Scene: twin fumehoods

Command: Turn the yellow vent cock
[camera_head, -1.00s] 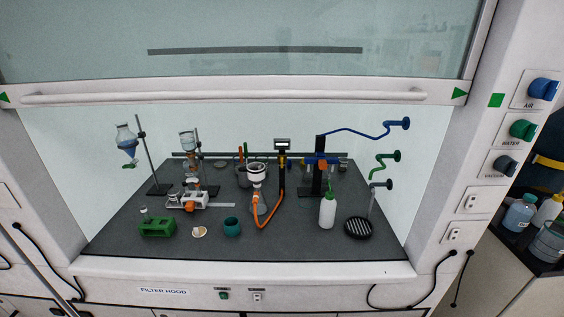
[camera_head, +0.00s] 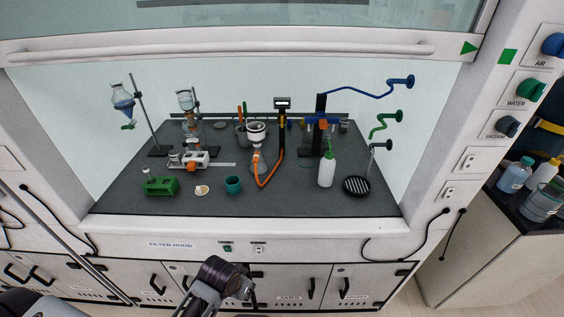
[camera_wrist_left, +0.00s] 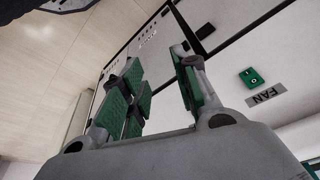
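A small yellow part (camera_head: 282,121), which looks like the vent cock, sits on the dark upright post below a small display, near the middle of the fume hood in the head view. It is too small to tell which way its handle points. An orange hose (camera_head: 274,172) runs from this post to a flask with a white funnel (camera_head: 256,131). My left arm shows low in the head view, in front of the hood and well below the worktop. In the left wrist view my left gripper (camera_wrist_left: 160,72) is open, with nothing between its green pads. My right gripper is not in view.
The worktop (camera_head: 290,204) is clear along its front edge. A green block (camera_head: 160,186), a teal cup (camera_head: 233,184) and a white bottle (camera_head: 327,170) stand on it. The raised sash (camera_head: 230,50) hangs above the opening. Cabinet doors (camera_head: 300,283) are below.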

